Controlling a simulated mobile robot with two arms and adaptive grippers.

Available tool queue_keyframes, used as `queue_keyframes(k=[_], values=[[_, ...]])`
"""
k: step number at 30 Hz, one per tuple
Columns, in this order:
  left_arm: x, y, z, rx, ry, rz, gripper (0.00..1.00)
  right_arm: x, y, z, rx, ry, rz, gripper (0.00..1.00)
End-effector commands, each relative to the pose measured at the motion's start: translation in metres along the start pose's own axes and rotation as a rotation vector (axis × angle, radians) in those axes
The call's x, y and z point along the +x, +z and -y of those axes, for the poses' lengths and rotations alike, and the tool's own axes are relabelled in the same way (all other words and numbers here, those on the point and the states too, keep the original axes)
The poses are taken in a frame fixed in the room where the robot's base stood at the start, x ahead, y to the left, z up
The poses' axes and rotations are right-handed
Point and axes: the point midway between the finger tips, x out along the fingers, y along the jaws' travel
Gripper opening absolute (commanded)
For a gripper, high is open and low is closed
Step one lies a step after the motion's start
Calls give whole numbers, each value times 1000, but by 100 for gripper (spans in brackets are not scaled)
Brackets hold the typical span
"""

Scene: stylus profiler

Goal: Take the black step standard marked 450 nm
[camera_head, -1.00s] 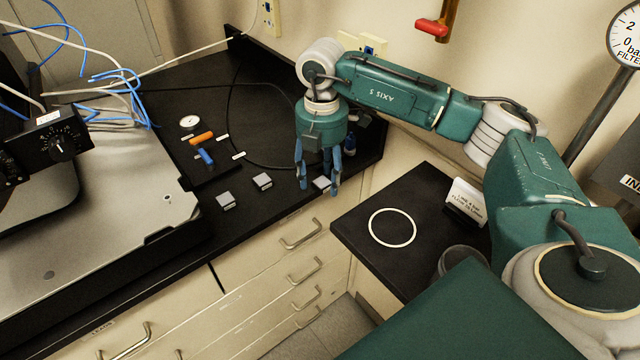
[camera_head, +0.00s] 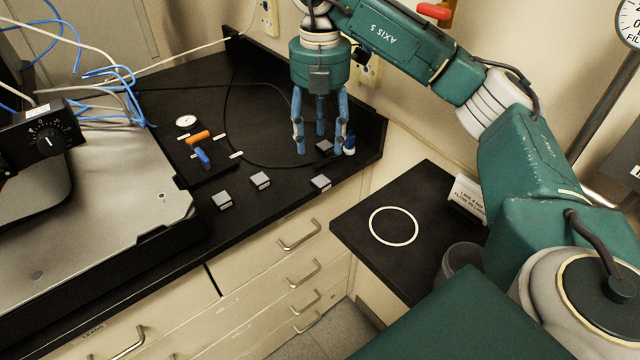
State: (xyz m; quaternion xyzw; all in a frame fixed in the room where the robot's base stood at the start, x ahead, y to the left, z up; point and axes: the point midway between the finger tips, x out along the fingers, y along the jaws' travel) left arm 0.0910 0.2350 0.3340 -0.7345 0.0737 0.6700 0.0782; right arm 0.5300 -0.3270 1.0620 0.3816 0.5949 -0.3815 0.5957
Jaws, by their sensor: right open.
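Several small blocks with grey tops and dark sides lie on the black bench top. One block (camera_head: 222,200) is at the left, one (camera_head: 260,180) beside it, and one (camera_head: 321,182) near the front edge at right. A darker block (camera_head: 325,146) lies farther back. No marking on any block is readable, so I cannot tell which is the 450 nm standard. My right gripper (camera_head: 322,148) is open, its blue fingers pointing down over or around the darker block. I cannot tell its height above it. My left gripper is not in view.
A black tray (camera_head: 207,172) holds orange and blue items. A metal instrument plate (camera_head: 90,230) fills the left. A lower black side table (camera_head: 370,255) has a white ring. Cables and walls lie behind.

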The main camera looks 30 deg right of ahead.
Motion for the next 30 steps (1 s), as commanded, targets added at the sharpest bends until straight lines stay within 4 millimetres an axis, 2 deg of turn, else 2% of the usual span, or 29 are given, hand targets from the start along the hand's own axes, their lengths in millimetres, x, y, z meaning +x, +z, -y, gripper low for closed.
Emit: queue_keyframes(k=[6, 12, 17, 24, 30], values=[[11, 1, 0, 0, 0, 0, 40, 2, -2, 5, -643, 0, 3, 52], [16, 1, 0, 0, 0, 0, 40, 2, -4, 9, -1090, 0, 0, 52], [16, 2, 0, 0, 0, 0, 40, 5, -5, 10, -1233, -2, -2, 52], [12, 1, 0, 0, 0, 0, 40, 40, -5, 11, -1246, -3, -4, 52], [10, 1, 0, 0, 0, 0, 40, 58, -5, 10, -1246, -1, -3, 52]])
